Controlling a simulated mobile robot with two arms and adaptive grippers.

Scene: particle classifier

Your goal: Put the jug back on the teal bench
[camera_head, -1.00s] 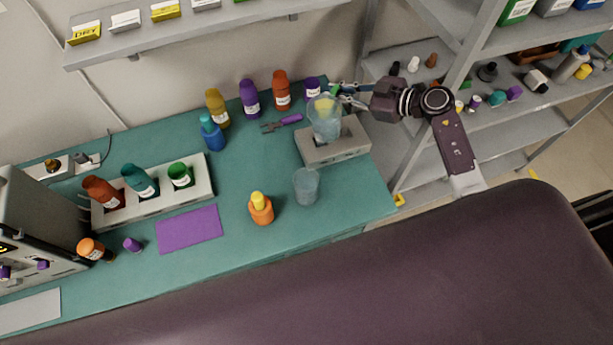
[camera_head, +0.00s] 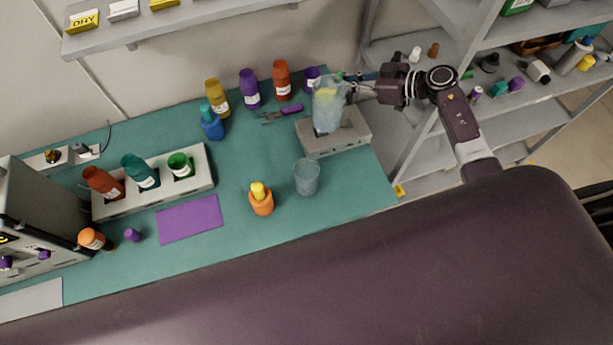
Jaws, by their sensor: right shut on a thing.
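The clear jug (camera_head: 327,108) is at the back right of the teal bench (camera_head: 235,175), in front of or above the grey block (camera_head: 345,138). I cannot tell whether its base touches the block. My right gripper (camera_head: 356,91) comes in from the right and is shut on the jug near its upper right side. The jug partly hides the block's dark recess. My left gripper is not in view.
A clear beaker (camera_head: 307,177) and an orange bottle (camera_head: 261,199) stand in front of the block. Bare teal surface shows right of the beaker. A shelf rack (camera_head: 440,125) stands at the right.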

